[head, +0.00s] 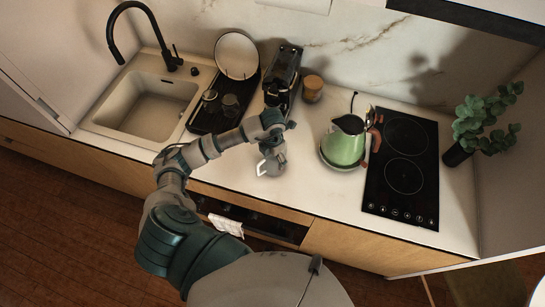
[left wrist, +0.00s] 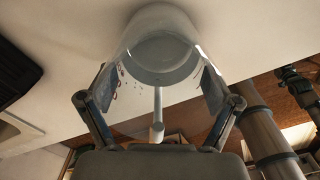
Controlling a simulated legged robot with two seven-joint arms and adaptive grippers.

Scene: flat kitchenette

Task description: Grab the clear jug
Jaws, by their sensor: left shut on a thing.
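The clear jug (head: 271,167) is at the front middle of the counter in the head view, just below my left gripper (head: 272,148). Its pale handle points toward the lower left. In the left wrist view the see-through jug (left wrist: 162,52) fills the space between the two fingers of my left gripper (left wrist: 157,90), one finger on each side of its wall. The left gripper is shut on the jug. The gripper hides part of the jug in the head view, and I cannot tell whether its base touches the counter. My right gripper is not in view.
A green kettle (head: 343,146) stands right of the jug, beside the black hob (head: 402,170). A coffee machine (head: 284,78) and a wooden-lidded jar (head: 312,88) stand behind. A black tray (head: 205,118) with cups and the sink (head: 145,104) lie left. Bare counter lies between jug and kettle.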

